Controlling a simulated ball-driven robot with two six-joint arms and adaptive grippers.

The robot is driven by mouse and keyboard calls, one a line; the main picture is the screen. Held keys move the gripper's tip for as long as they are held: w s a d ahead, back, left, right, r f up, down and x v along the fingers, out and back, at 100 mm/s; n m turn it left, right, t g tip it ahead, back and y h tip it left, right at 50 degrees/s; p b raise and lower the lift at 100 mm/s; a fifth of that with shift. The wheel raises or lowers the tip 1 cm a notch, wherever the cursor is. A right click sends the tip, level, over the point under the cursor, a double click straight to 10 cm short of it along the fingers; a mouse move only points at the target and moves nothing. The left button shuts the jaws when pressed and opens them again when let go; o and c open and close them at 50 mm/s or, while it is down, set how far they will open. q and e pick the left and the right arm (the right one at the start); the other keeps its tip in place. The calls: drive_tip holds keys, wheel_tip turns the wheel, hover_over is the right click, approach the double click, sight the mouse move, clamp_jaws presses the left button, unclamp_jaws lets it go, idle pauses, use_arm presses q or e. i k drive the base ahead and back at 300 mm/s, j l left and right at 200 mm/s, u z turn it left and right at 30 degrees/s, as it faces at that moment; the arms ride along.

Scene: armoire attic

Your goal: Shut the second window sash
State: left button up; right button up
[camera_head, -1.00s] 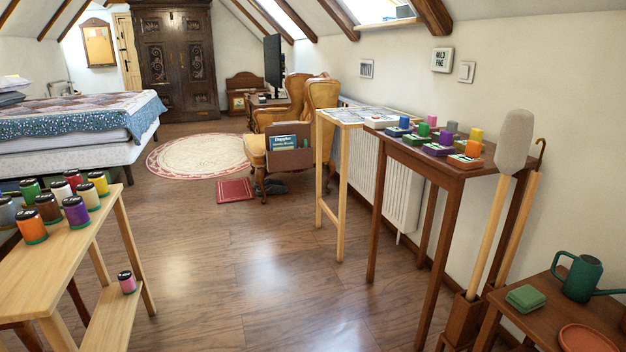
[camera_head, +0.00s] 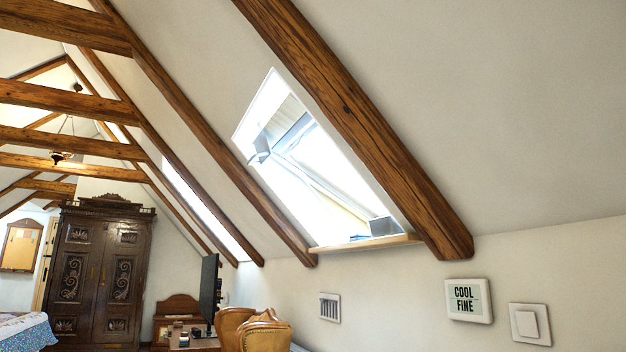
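Two roof windows show in the sloped ceiling. The nearer window (camera_head: 318,185) lies between two dark beams. Its opening is very bright, and a slanted frame inside it looks like a sash tilted out of the frame, so it appears open. A small grey piece (camera_head: 260,148) sticks out at its left side. The farther window (camera_head: 200,205) is a narrow bright strip, and its sash position cannot be told. I cannot tell which of them is the second. Neither of my grippers is in view.
A wooden sill (camera_head: 366,244) runs under the nearer window, with a small grey-blue block (camera_head: 383,226) on it. A sign reading "COOL FINE" (camera_head: 468,300), a switch (camera_head: 530,323) and a vent (camera_head: 329,307) are on the wall. Tan chairs (camera_head: 262,330) stand below.

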sight(291, 117)
drive_tip(key=i+l+z, duration=0.25)
drive_tip(key=i, duration=0.15)
drive_tip(key=j+z, duration=0.15)
drive_tip(key=z, duration=0.25)
drive_tip(key=i+j+z, duration=0.1)
drive_tip(key=z, duration=0.3)
drive_tip(key=j+z, duration=0.25)
drive_tip(key=z, duration=0.15)
drive_tip(key=j+z, duration=0.15)
drive_tip(key=z, duration=0.25)
